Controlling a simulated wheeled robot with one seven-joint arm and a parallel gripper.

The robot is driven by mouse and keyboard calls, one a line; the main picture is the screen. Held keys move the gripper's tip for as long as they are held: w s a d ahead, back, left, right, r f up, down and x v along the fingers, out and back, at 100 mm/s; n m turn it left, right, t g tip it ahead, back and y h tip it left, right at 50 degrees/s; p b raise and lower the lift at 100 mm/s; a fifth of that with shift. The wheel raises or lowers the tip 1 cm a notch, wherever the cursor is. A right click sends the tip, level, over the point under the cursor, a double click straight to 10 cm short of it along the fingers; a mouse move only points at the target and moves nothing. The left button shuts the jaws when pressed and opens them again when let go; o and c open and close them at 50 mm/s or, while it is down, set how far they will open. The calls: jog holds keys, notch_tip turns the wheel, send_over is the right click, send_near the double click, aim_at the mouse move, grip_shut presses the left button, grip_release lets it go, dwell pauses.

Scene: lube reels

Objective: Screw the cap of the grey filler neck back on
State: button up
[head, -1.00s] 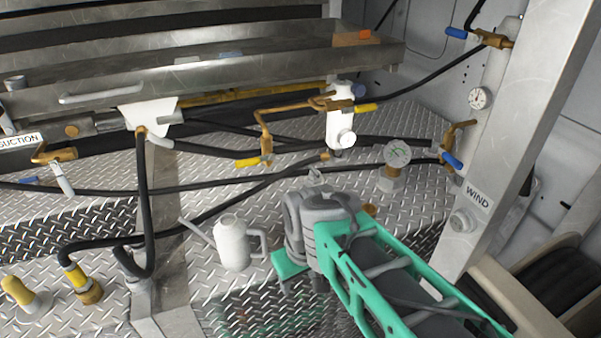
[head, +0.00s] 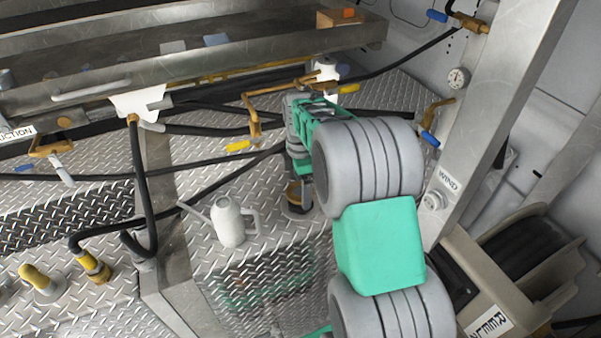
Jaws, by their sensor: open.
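A short round neck with a brassy, dark top (head: 297,197) stands on the plate deck right of the jug. I cannot tell for sure whether it is the grey filler neck. My gripper (head: 303,168), green and grey, is just above and behind it in the picture, partly covered by my arm. It is open. I make out no cap between its fingers, and I cannot pick out a loose cap elsewhere. My wide grey arm joints hide the deck to the right of the neck.
A white jug (head: 229,222) stands close left of the neck. A yellow-topped neck (head: 40,281) is at lower left. A brass valve pipe (head: 253,118) and black hoses lie behind. A steel post (head: 505,120) and reel (head: 525,255) stand right.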

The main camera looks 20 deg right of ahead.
jog(key=shift+f, duration=0.35)
jog(key=shift+c, duration=0.2)
jog(key=c, duration=1.5)
jog(key=m, duration=0.5)
jog(key=shift+m+p, duration=0.3)
jog(key=shift+m, duration=0.5)
jog(key=m, duration=0.3)
jog(key=shift+m, duration=0.4)
